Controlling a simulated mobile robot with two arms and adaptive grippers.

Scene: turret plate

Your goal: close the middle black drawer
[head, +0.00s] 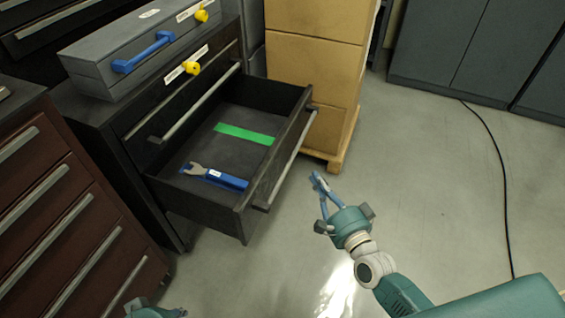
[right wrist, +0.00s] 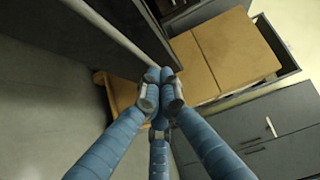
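The middle black drawer (head: 239,216) is pulled well out of the black cabinet in the head view, with a long pale handle (head: 290,158) along its front. Inside lie a blue-handled wrench (head: 225,180) and a green strip (head: 244,134). My right gripper (head: 318,181) is in front of the drawer, to the right of the handle, with a gap in the picture. In the right wrist view its blue fingertips (right wrist: 160,76) are together and hold nothing visible. A little of my left gripper (head: 150,311) shows at the bottom edge; its fingers are hidden.
A closed drawer with a pale handle (head: 203,101) is above the open one. A grey case (head: 140,50) with a blue handle sits on the cabinet. Cardboard boxes (head: 315,65) stand on a pallet behind. A brown cabinet (head: 65,205) is at left. Floor at right is clear except a cable (head: 502,170).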

